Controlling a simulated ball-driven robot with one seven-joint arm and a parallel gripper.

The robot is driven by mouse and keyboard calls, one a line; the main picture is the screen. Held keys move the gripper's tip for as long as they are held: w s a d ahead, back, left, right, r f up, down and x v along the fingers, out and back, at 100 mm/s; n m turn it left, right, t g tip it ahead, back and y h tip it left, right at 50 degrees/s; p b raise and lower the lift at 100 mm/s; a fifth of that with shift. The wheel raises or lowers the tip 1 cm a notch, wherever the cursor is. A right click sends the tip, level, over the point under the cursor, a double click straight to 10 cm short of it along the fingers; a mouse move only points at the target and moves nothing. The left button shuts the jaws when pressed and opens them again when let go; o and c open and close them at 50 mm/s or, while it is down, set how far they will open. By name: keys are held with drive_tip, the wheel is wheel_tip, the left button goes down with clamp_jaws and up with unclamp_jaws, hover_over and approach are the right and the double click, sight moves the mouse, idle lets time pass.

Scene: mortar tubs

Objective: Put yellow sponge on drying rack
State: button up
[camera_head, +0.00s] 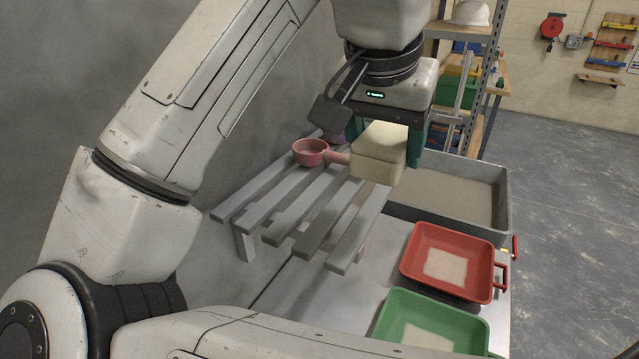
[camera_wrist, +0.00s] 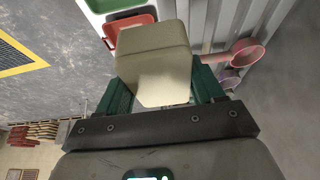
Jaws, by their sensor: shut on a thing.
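The pale yellow sponge (camera_head: 379,153) is a block held in my gripper (camera_head: 396,140), which is shut on it. In the head view the sponge appears over the right end of the drying rack (camera_head: 290,220); I cannot tell whether it touches the slats. The rack is a grey slatted stand on the worktop. In the wrist view the sponge (camera_wrist: 153,63) fills the space between the green fingers (camera_wrist: 160,95), and grey slats (camera_wrist: 209,28) show to its right.
A pink ladle (camera_head: 311,152) lies on the rack's far slats, with a purple item (camera_head: 334,137) behind it. A red tub (camera_head: 449,262), a green tub (camera_head: 433,325) and a large grey tray (camera_head: 507,195) stand to the right. Front slats are bare.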

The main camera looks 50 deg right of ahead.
drive_tip(key=w+a+f, duration=0.2)
drive_tip(key=w, duration=0.2)
drive_tip(key=p, duration=0.1)
hover_over(324, 211)
drive_tip(key=a, duration=0.1)
drive_tip(key=f, duration=0.2)
drive_tip(key=s+f, duration=0.1)
drive_tip(key=f, duration=0.1)
drive_tip(key=shift+a+f, duration=0.1)
drive_tip(key=shift+f, duration=0.25)
drive_tip(key=f, duration=0.1)
drive_tip(key=f+p, duration=0.1)
drive_tip(key=f, duration=0.1)
drive_tip(key=shift+w+a, duration=0.2)
drive_tip(key=shift+w, duration=0.2)
drive_tip(key=shift+f, duration=0.45)
drive_tip(key=shift+d+f, duration=0.1)
drive_tip(key=o, duration=0.9)
drive_tip(key=shift+o, duration=0.2)
